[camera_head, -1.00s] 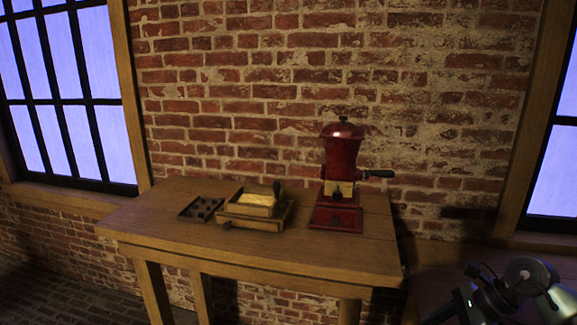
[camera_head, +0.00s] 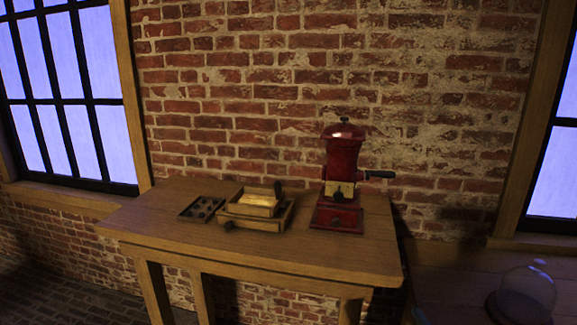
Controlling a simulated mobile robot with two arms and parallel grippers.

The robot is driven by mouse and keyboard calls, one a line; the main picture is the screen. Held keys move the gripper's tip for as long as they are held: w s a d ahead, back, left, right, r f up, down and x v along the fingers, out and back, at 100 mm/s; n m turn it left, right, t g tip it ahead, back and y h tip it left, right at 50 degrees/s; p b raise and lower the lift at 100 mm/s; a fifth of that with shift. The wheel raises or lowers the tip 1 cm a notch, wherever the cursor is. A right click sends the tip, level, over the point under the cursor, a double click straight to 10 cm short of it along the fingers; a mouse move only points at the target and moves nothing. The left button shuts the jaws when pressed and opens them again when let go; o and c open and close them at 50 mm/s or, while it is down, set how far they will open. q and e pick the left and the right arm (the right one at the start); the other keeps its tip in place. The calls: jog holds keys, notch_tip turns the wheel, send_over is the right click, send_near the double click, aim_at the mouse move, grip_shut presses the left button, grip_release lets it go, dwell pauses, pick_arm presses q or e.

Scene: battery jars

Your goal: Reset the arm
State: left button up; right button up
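Neither of my grippers shows in the head view. The lower right, where my arm was, now shows a clear glass dome (camera_head: 527,291) on a dark round base. A small pale sliver at the bottom edge, left of the dome, is too small to identify.
A wooden table (camera_head: 330,255) stands against the brick wall. On it are a red grinder (camera_head: 341,160) with a side handle, a wooden tray (camera_head: 250,222) holding a box, and a dark tray with holes (camera_head: 201,209). The table's front is bare.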

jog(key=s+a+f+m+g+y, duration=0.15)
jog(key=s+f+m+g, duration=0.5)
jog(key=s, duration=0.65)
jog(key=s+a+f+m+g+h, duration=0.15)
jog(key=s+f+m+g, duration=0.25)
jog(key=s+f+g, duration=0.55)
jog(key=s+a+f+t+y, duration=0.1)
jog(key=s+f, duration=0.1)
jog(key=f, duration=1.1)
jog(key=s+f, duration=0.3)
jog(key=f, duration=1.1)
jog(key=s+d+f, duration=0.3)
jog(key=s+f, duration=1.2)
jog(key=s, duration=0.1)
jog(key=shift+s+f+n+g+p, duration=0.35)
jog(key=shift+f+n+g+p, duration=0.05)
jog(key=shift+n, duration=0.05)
